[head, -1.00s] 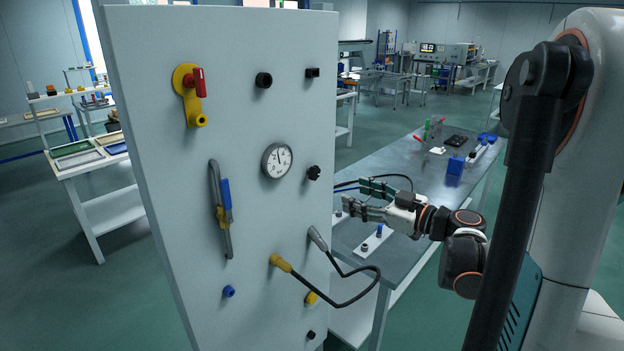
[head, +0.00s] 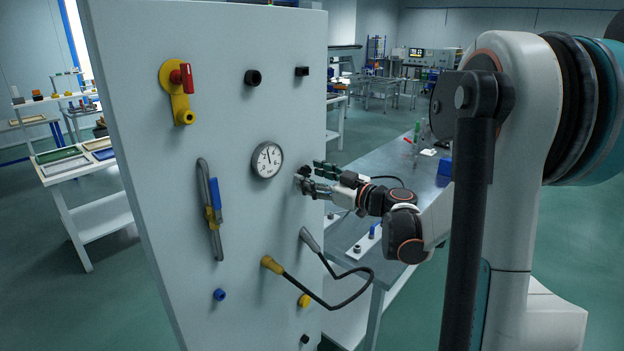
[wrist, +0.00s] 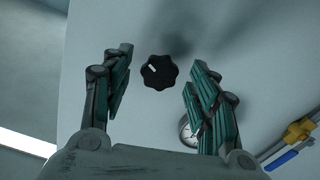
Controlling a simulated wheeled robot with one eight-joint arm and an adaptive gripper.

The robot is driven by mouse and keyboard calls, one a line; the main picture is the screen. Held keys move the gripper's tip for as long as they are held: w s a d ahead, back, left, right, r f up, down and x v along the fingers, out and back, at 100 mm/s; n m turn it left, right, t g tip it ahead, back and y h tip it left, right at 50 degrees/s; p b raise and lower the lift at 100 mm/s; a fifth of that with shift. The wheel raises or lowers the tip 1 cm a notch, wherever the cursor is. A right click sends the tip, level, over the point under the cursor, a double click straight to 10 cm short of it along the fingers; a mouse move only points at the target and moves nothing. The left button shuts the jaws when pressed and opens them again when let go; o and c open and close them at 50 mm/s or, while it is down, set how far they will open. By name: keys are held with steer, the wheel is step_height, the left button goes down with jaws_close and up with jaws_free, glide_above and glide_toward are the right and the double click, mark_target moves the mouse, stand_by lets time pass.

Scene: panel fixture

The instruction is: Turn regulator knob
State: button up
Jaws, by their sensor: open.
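The regulator knob is a black, lobed knob (wrist: 159,72) with a white index mark, on the light grey panel (head: 140,110). In the wrist view it sits between my two open fingers, with a gap on both sides. In the head view the knob (head: 305,171) is small and partly hidden by my gripper (head: 312,177), which is at the panel's right side. My gripper also shows in the wrist view (wrist: 155,82), open and empty. A round gauge (head: 267,160) is left of the knob; it shows partly behind a finger in the wrist view (wrist: 188,131).
The panel also carries a yellow valve with a red lever (head: 180,92), a blue-handled lever (head: 215,195), black fittings (head: 253,77) and a looped black cable (head: 345,304) below my gripper. A metal workbench (head: 395,185) stands behind my forearm.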

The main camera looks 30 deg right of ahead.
steer(key=shift+w+a, duration=0.1)
steer(key=shift+w, duration=0.2)
steer(key=c, duration=1.1)
steer(key=shift+o, duration=0.2)
steer(key=shift+m, duration=0.3)
